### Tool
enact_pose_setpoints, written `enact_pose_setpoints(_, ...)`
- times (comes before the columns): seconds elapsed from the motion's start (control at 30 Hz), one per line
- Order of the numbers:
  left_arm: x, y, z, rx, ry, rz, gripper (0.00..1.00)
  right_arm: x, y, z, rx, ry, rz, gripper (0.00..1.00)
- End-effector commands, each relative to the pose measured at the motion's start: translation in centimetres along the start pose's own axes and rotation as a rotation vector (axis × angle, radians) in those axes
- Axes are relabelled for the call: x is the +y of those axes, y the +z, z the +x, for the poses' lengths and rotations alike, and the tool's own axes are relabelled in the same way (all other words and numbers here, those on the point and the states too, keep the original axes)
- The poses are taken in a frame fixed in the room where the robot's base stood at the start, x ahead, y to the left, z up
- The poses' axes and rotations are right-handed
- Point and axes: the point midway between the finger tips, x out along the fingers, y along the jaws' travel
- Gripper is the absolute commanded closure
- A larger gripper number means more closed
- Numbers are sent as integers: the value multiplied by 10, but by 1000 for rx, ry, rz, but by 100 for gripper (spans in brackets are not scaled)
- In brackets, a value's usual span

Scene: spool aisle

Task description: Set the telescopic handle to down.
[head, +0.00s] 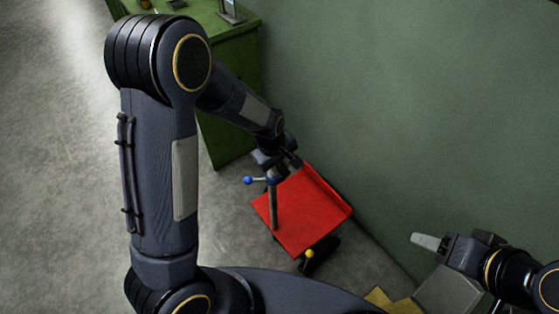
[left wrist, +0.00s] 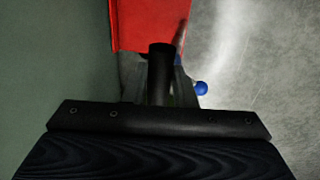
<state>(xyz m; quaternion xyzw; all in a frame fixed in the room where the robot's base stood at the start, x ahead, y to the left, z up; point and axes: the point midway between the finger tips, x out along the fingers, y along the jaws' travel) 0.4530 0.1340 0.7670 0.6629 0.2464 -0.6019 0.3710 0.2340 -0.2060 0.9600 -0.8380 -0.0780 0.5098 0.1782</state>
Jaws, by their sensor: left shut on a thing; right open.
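The telescopic handle (head: 273,208) is a grey post standing up from a red platform (head: 318,205) in the head view. Near its top are a blue collar and a side lever with a blue knob (head: 248,180). My left gripper (head: 277,163) is at the top of the post, shut on the handle. In the left wrist view the handle's dark round grip (left wrist: 161,65) sits between the fingers, which are partly hidden behind the wrist body. The blue knob (left wrist: 201,88) shows just right of them. My right gripper (head: 445,243) is open and empty, away from the handle at the right.
A green wall (head: 400,110) runs close along the platform's right side. A green cabinet (head: 232,140) stands behind it. A black part with a yellow knob (head: 309,254) is at the platform's near corner. Grey floor (head: 60,150) is clear at the left.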

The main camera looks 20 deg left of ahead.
Motion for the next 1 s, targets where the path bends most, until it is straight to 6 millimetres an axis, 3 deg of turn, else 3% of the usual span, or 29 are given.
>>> enact_pose_setpoints(0.1,-3,0,14,0,0,0,100,4,4,9,0,0,0,43)
enact_pose_setpoints(0.53,-5,1,18,-2,-5,0,100,5,5,10,1,0,0,43)
enact_pose_setpoints(0.57,-5,1,18,-2,-5,0,73,5,5,10,1,0,0,43)
enact_pose_setpoints(0.7,-5,1,18,-2,-4,0,55,5,5,10,1,0,0,43)
enact_pose_setpoints(1.0,-3,0,14,0,0,0,54,4,5,9,0,0,0,43)
